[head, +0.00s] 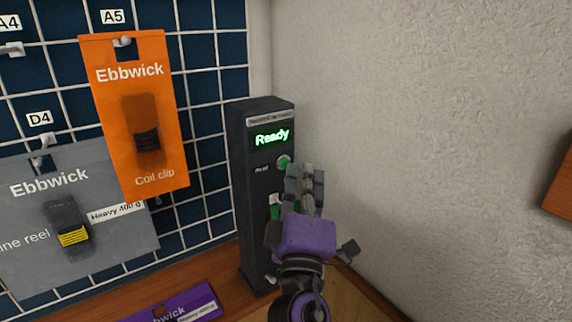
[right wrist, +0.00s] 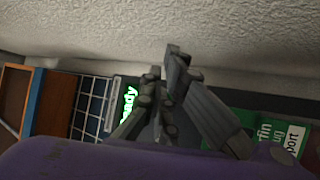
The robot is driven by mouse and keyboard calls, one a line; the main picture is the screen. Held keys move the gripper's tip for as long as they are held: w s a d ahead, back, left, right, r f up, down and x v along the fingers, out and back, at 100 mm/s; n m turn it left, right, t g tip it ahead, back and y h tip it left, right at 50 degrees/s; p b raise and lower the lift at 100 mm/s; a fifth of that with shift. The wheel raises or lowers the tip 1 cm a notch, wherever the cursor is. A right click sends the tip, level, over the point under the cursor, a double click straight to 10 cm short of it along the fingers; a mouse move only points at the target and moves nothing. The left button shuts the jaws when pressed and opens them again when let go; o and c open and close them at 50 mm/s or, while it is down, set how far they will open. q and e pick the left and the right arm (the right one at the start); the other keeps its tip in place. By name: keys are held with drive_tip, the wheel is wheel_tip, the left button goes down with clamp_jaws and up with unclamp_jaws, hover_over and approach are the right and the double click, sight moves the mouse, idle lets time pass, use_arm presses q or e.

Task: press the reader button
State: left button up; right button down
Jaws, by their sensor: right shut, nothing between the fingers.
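The reader (head: 252,200) is a tall dark box standing on the wooden surface in the corner. Its screen glows green with "Ready", and the screen also shows in the right wrist view (right wrist: 129,104). The round green reader button (head: 283,161) sits below the screen. My right gripper (head: 306,172) is shut and empty, with its fingertips just right of and slightly below the button. Whether the fingers touch the button or the reader I cannot tell. In the right wrist view, the fingers (right wrist: 172,65) hide the button. My left gripper is not in view.
An orange "Coil clip" card (head: 170,90) and a grey "Ebbwick" card (head: 25,220) hang on the blue grid wall left of the reader. A purple card (head: 203,303) lies at the front. The rough pale wall (head: 430,110) is close on the right.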

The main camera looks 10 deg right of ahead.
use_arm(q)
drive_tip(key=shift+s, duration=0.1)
use_arm(e)
drive_tip(key=shift+w, duration=0.2)
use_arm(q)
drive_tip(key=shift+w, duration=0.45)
use_arm(e)
drive_tip(key=shift+w+a, duration=0.15)
drive_tip(key=shift+w, duration=0.05)
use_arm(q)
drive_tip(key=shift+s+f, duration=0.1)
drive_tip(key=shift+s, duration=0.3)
use_arm(e)
drive_tip(key=shift+s+d, duration=0.3)
drive_tip(key=shift+s, duration=0.5)
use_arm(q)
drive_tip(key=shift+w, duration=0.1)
